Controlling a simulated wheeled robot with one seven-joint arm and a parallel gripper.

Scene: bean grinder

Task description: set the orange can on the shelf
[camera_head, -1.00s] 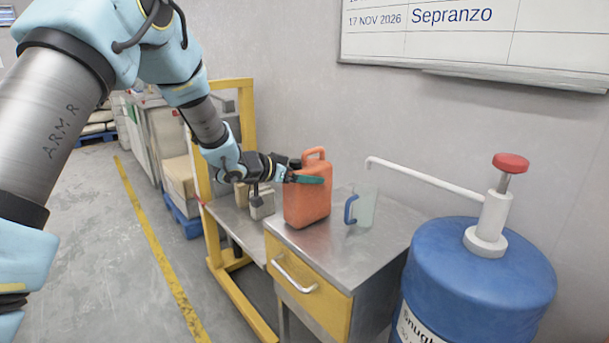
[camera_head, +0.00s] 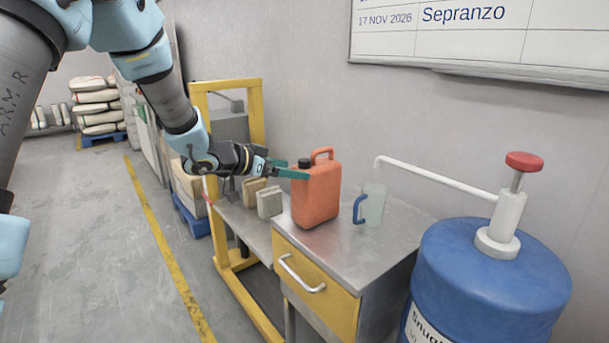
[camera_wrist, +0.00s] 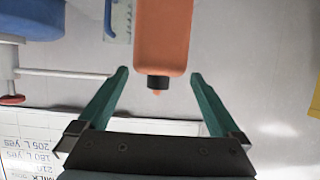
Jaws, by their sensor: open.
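The orange can (camera_head: 316,194), a jug with a black cap and a top handle, stands upright on the steel top of a cabinet (camera_head: 345,245). My gripper (camera_head: 291,169) is at its left, at the height of its upper part. The green fingers are open with nothing held; one fingertip overlaps the can's edge in the head view. In the wrist view the can (camera_wrist: 163,38) appears cap-down between and beyond the fingertips (camera_wrist: 160,74). I cannot tell which surface is the shelf; a lower metal surface (camera_head: 240,218) adjoins the cabinet at the yellow frame (camera_head: 216,245).
A clear jug with a blue handle (camera_head: 371,206) stands just right of the can. Small tan packs (camera_head: 269,202) sit to its left. A blue drum (camera_head: 490,275) with a pump (camera_head: 505,215) stands at the right, its spout reaching over the cabinet. A whiteboard (camera_head: 480,45) hangs above.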

